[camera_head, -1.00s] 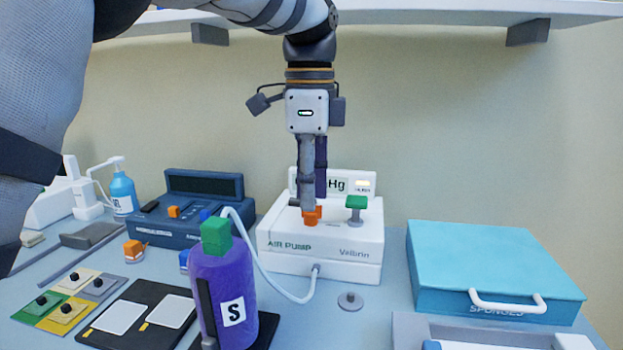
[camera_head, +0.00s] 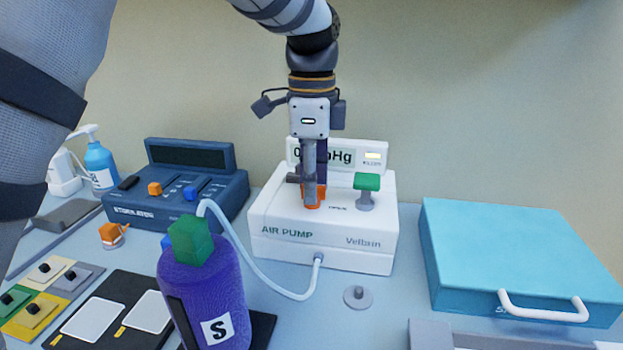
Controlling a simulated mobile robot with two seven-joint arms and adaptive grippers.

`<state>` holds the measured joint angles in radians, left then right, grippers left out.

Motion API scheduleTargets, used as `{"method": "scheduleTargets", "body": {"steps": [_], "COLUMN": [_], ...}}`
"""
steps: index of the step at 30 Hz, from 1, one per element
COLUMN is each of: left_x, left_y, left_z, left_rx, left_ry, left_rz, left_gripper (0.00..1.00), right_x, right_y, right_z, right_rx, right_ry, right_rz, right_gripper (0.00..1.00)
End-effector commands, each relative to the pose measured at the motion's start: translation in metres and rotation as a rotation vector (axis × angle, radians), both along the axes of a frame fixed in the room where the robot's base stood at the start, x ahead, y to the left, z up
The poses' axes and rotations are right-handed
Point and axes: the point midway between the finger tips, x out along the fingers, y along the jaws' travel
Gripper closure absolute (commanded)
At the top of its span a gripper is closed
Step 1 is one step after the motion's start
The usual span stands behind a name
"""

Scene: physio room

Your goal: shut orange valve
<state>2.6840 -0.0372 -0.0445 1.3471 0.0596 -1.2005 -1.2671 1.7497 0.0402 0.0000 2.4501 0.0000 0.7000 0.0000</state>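The white air pump (camera_head: 275,215) stands on the table against the wall, with a display on its raised back. The orange valve (camera_head: 319,191) is on its top, left of a green valve (camera_head: 367,182). My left gripper (camera_head: 313,198) points straight down at the orange valve. One grey finger is in front of the valve and hides much of it; the other, dark finger is behind. Orange shows on both sides of the front finger. The finger gap is seen end-on, so I cannot tell whether they grip the valve. My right gripper is not in view.
A purple bottle (camera_head: 205,295) with a green cap stands in front, near the pump's white hose (camera_head: 252,262). A dark blue stimulator (camera_head: 200,202) is left, a teal box (camera_head: 505,250) right. A small grey knob (camera_head: 356,297) lies on the table before the pump.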

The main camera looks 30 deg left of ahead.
Motion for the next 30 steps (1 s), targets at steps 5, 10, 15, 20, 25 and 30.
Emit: {"method": "scheduleTargets", "body": {"steps": [5, 10, 15, 20, 25, 30], "left_x": [0.0001, 0.0002, 0.0002, 0.0003, 0.0005, 0.0006], "left_y": [-0.0001, -0.0002, -0.0002, -0.0002, -0.0003, -0.0003], "left_z": [-0.0001, 0.0, 0.0002, 0.0006, 0.0007, 0.0005], "left_rx": [0.0, 0.0, 0.0, -0.001, -0.002, -0.001], "left_ry": [0.0, 0.001, 0.001, 0.0, 0.001, 0.001], "left_rz": [0.0, 0.0, 0.01, 0.06, 0.169, 0.323], "left_gripper": [0.81, 1.0, 1.0, 1.0, 1.0, 1.0], "right_x": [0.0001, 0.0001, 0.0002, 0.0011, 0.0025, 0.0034], "right_y": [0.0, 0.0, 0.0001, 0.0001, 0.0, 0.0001], "right_z": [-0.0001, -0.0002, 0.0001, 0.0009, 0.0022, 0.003], "right_rx": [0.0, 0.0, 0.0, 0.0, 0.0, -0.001], "right_ry": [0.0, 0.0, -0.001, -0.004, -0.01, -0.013], "right_rz": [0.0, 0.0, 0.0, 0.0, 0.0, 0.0], "right_gripper": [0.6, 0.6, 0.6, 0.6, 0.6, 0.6]}}
